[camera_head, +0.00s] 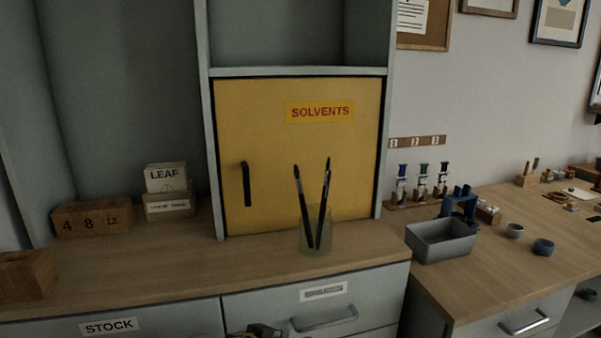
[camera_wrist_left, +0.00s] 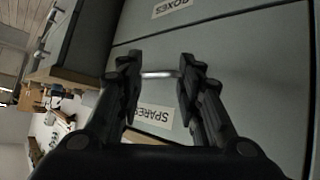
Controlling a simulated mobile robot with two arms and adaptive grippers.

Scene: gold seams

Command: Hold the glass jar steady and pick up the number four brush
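A greenish glass jar (camera_head: 316,236) stands upright on the wooden counter before the yellow cabinet. Two dark brushes, a left one (camera_head: 303,205) and a right one (camera_head: 325,190), lean in it with their tips up. No number is readable on either brush. My left gripper (camera_wrist_left: 160,68) is open in the left wrist view, low in front of the drawers and away from the jar. A drawer handle (camera_wrist_left: 160,74) shows between its fingers; contact cannot be told. A dark gripper part (camera_head: 262,330) shows at the head view's bottom edge. My right gripper is not identifiable.
The yellow SOLVENTS door (camera_head: 285,160) is close behind the jar. A numbered wooden block (camera_head: 92,219) and a LEAF card box (camera_head: 167,195) stand left. A grey bin (camera_head: 440,240) stands on the lower right bench. The counter beside the jar is clear.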

